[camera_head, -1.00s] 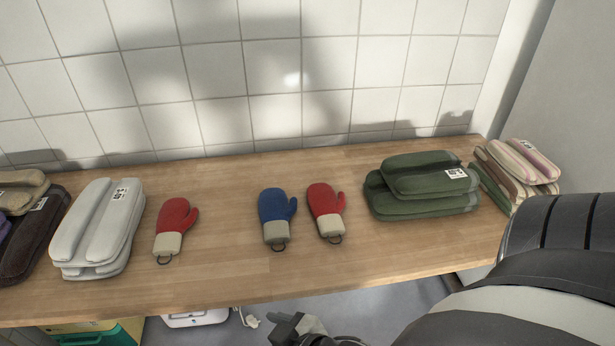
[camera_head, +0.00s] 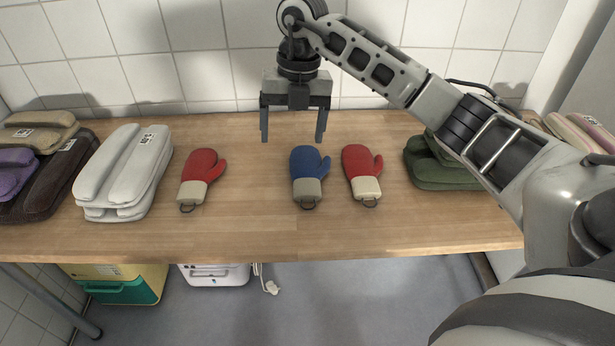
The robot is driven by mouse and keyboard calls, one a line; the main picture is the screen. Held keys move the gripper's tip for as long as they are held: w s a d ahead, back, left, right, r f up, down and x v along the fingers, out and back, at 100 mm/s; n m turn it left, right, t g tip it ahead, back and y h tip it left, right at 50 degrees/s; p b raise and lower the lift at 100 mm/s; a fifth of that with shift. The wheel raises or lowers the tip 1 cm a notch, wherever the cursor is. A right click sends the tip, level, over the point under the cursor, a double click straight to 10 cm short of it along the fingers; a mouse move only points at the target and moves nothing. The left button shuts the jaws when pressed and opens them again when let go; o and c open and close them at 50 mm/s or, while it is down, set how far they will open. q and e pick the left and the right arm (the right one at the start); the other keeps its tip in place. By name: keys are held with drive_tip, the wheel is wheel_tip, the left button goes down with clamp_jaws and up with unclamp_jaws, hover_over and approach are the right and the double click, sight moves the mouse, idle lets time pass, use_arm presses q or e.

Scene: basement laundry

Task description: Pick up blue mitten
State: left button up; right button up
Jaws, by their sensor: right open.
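The blue mitten (camera_head: 308,164) with a beige cuff and a dark loop lies flat on the wooden table (camera_head: 250,235). A red mitten (camera_head: 359,164) lies close to its right. Another red mitten (camera_head: 202,167) lies farther to its left. My right gripper (camera_head: 292,138) is open and empty, pointing down with its two fingers spread. It hangs above the table, up and slightly left of the blue mitten in the picture, and appears apart from it. My left gripper is not in view.
Folded white towels (camera_head: 126,170) and dark brown (camera_head: 52,180), tan and purple textiles stand at left. A folded green towel stack (camera_head: 437,168) at right is partly hidden by my right arm. A striped stack (camera_head: 575,133) sits beyond. A tiled wall bounds the back.

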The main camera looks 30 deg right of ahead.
sight(307, 179)
drive_tip(key=shift+m+h, duration=0.5)
drive_tip(key=shift+h, duration=0.2)
drive_tip(key=d+f, duration=0.1)
drive_tip(key=f, duration=0.3)
drive_tip(key=d+f, duration=0.1)
drive_tip(key=f, duration=0.4)
drive_tip(key=d+f, duration=0.1)
drive_tip(key=f, duration=0.4)
drive_tip(key=shift+w+f+b, duration=0.1)
drive_tip(key=shift+w+b, duration=0.05)
drive_tip(key=shift+b, duration=0.2)
drive_tip(key=shift+d, duration=0.1)
drive_tip(key=c, duration=1.1)
